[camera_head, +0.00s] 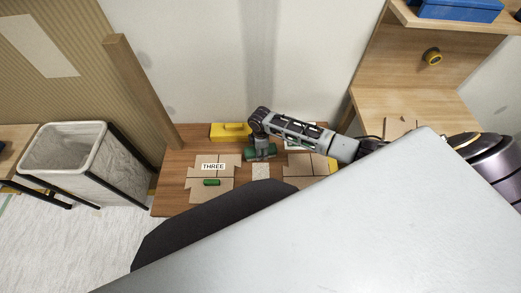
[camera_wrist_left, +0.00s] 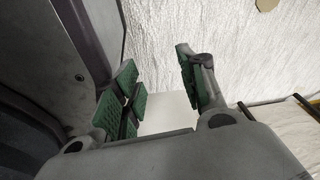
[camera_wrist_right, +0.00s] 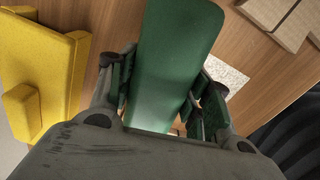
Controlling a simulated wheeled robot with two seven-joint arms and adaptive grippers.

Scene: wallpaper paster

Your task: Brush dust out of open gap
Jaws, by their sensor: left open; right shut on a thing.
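My right gripper (camera_head: 258,146) is shut on a green, broad, flat-faced tool (camera_wrist_right: 172,60), probably the brush. In the head view the green tool (camera_head: 262,155) is low over the wooden table, just behind a pale speckled patch (camera_head: 261,172). The patch also shows beside the tool in the right wrist view (camera_wrist_right: 228,74); I cannot tell if it is dust. No bristles are visible. My left gripper (camera_wrist_left: 160,95) is open and empty, with pale floor beyond its fingers; it is not visible in the head view. I cannot pick out the gap clearly.
A yellow block with a handle (camera_head: 230,131) stands at the table's back. Brown cardboard (camera_head: 198,193) with a "THREE" label and a small green cylinder (camera_head: 211,182) lies left of the patch. More cardboard (camera_head: 300,170) lies right. A lined bin (camera_head: 70,150) stands left of the table (camera_head: 172,195).

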